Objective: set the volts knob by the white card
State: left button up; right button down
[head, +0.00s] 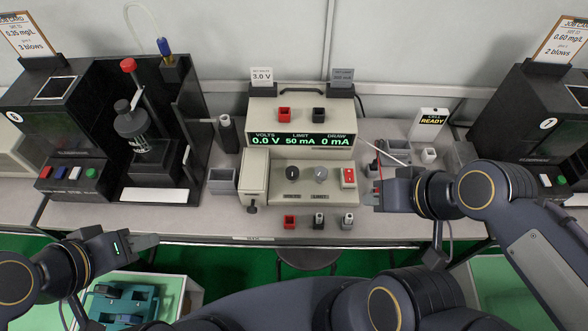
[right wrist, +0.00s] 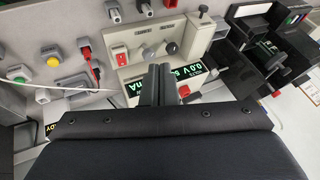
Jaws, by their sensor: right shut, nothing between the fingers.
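The power supply (head: 270,205) stands mid-bench; its display (head: 300,141) reads 0.0 V, limit 50 mA, draw 0 mA. The black left knob (head: 292,173), under VOLTS, shows in the right wrist view (right wrist: 172,48). Beside it is the grey knob (head: 320,174). The white card (head: 262,75) above the supply reads 3.0 V. My right gripper (head: 368,197) is shut and empty, just right of the supply, apart from the knobs; its fingers (right wrist: 160,83) show in the wrist view. My left gripper (head: 150,242) is at the bench's front left; its finger gap is unclear.
A red switch (head: 348,177) sits right of the knobs. A grey card (head: 342,76) stands above right. Dark testers stand left (head: 150,145) and right. A red lead runs near my right gripper.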

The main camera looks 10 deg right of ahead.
dwell(0.3)
jog(key=c, duration=1.8)
grip_release()
jog(key=shift+w, duration=0.25)
jog(key=o, duration=0.8)
jog(key=w+n+g+b, duration=0.1)
jog(key=w+n, duration=0.2)
jog(key=w+f+n+b, duration=0.1)
jog(key=w+n, duration=0.2)
jog(key=w+a+f+n+g, duration=0.1)
jog(key=w+n, duration=0.1)
jog(key=w, duration=0.1)
jog(key=shift+w+f+n+g+b, duration=0.1)
jog(key=shift+w+n+g+b, duration=0.2)
jog(key=shift+n+b, duration=0.1)
jog(key=shift+o, duration=0.2)
jog(key=n+g+b, duration=0.2)
jog(key=n+g, duration=0.1)
jog(key=n, duration=0.7)
send_near(294, 170)
jog(key=f, duration=0.1)
jog(key=shift+y, duration=0.4)
jog(key=x, duration=0.7)
jog(key=shift+f, duration=0.4)
jog(key=c, duration=1)
